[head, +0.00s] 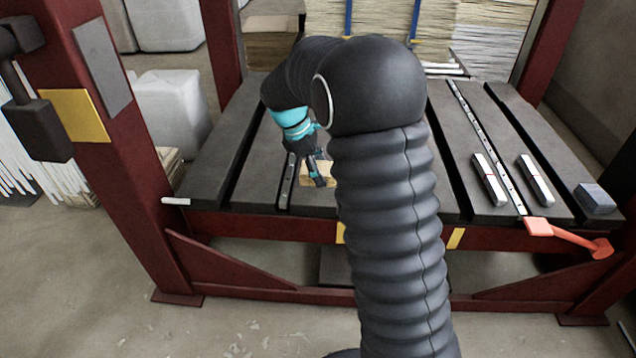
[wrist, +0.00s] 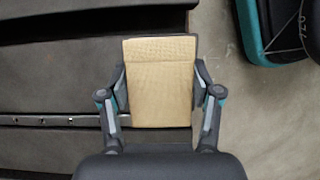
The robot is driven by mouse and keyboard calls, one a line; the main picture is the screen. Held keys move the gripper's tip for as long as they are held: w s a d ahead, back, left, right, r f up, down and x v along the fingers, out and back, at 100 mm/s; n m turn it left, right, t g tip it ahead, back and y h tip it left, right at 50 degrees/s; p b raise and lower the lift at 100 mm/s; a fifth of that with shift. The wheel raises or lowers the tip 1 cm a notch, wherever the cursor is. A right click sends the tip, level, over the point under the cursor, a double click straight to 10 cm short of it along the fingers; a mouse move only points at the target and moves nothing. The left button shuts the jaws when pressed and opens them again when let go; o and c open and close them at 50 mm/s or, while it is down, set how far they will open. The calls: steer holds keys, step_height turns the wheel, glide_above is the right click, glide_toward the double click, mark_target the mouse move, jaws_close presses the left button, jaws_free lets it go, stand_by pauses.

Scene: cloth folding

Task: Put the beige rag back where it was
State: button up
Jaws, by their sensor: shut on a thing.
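The beige rag (wrist: 158,95) shows flat and roughly rectangular in the wrist view, with a crease across its upper part. My gripper (wrist: 159,72) has one finger on each side of the rag and is shut on it. In the head view the rag (head: 308,171) is a small beige patch by my gripper (head: 318,172), over the front part of the dark slatted table (head: 250,165). My arm hides part of the table. I cannot tell whether the rag touches the table.
A metal rail (head: 288,180) lies just left of the rag. At right are two metal bars (head: 489,180) (head: 535,180), a grey block (head: 596,199) and an orange-handled tool (head: 570,236) at the front edge. Red posts (head: 120,150) flank the table.

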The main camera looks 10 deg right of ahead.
mark_target(318, 190)
steer(key=shift+w+a+f, duration=0.25)
steer(key=shift+f, duration=0.05)
steer(key=shift+f+b, duration=0.35)
steer(key=shift+f, duration=1.55)
steer(key=shift+f, duration=0.1)
steer(key=o, duration=1.1)
